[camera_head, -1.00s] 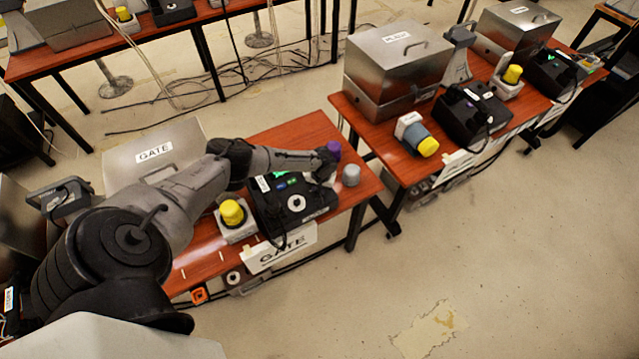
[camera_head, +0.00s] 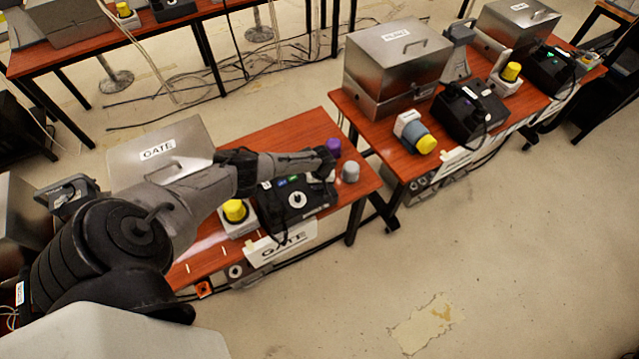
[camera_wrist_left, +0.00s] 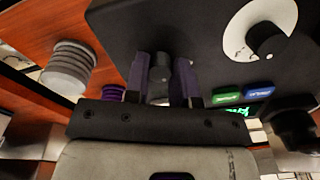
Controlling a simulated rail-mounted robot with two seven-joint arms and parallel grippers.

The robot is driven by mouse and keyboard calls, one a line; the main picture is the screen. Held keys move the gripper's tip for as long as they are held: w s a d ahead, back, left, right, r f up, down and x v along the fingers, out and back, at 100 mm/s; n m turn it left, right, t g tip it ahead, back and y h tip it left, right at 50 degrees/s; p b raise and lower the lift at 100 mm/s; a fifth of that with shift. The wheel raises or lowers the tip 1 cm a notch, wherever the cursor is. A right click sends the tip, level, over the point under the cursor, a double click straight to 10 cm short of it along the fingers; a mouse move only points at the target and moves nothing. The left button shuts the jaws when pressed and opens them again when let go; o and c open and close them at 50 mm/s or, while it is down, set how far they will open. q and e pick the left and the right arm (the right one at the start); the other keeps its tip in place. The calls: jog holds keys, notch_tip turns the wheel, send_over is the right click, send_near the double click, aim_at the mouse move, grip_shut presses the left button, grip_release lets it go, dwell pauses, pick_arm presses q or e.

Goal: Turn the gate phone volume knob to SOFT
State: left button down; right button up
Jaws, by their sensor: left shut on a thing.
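The gate phone (camera_head: 318,205) is a black box on the red-brown table, behind a GATE sign (camera_head: 283,243). Its face carries a white dial with a black knob (camera_wrist_left: 268,42), plus green and blue buttons (camera_wrist_left: 242,94). My left gripper (camera_head: 326,161) is at the phone's far right corner. In the left wrist view its two dark purple fingers (camera_wrist_left: 161,80) are shut on a small dark grey knob (camera_wrist_left: 160,70) at the phone's edge. The knob's markings cannot be read, so its setting cannot be told. My right gripper is not in view.
A purple ribbed cylinder (camera_head: 334,145) and a grey ribbed cylinder (camera_head: 350,172) stand close beside my left gripper. A yellow-topped unit (camera_head: 236,211) is left of the phone. A metal GATE box (camera_head: 185,150) stands behind. The neighbouring table holds another black phone (camera_head: 470,110).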

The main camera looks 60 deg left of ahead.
aim_at(321, 187)
pick_arm(q)
jog(key=c, duration=1.1)
grip_release()
jog(key=shift+o, duration=0.8)
jog(key=shift+r, duration=0.1)
jog(key=shift+r, duration=0.3)
notch_tip(321, 187, up, 13)
jog(key=d+p, duration=0.1)
jog(key=p, duration=0.2)
jog(key=shift+p, duration=0.4)
